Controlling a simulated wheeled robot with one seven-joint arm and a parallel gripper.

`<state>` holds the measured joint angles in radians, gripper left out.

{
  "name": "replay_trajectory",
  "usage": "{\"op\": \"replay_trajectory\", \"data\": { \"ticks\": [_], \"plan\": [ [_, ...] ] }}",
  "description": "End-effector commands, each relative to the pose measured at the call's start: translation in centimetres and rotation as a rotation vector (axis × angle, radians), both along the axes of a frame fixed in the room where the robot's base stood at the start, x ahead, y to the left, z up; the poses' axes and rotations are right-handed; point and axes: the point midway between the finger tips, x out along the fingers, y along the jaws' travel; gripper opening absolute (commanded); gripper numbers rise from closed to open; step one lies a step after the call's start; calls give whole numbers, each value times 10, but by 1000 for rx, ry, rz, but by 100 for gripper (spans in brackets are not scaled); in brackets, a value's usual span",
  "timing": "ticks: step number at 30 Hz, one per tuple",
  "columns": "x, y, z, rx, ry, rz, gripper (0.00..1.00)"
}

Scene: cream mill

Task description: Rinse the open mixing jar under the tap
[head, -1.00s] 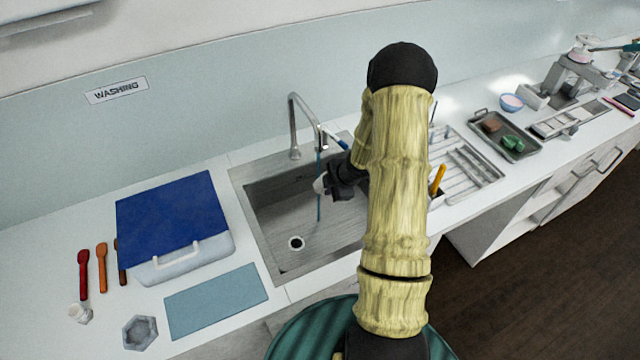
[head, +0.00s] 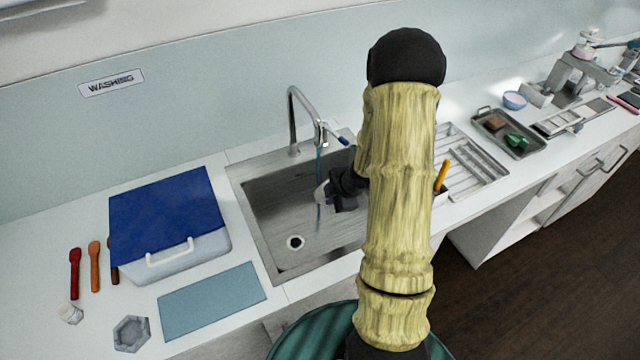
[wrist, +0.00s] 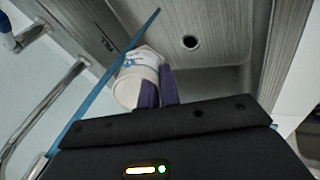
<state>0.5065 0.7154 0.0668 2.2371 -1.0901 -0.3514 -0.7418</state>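The mixing jar (head: 322,193) is small and white, held in the air inside the sink (head: 283,262). My gripper (head: 338,190) is at its right in the head view, reaching in from the right. In the wrist view the two purple fingers (wrist: 158,88) are close together on the edge of the jar (wrist: 138,68), which has blue marks. The tap (head: 293,122) is running. Its thin blue stream (head: 318,165) falls at the jar, and in the wrist view the stream (wrist: 96,88) passes along the jar's side. I cannot tell whether water enters the mouth.
A blue-lidded box (head: 168,215) and a blue mat (head: 212,300) lie left of the sink. A drying rack (head: 470,165) stands to the right, with a tray (head: 507,135) beyond it. The drain (head: 295,242) is clear. Red and orange spatulas (head: 94,265) lie far left.

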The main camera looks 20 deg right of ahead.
Motion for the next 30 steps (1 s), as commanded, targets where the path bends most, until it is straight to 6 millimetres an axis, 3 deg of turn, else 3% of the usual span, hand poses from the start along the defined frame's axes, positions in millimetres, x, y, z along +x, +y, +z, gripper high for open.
{"op": "replay_trajectory", "data": {
  "ticks": [15,30],
  "plan": [
    [-30,11,-1,0,0,1,0],
    [-30,11,0,0,0,0,0]
  ]
}}
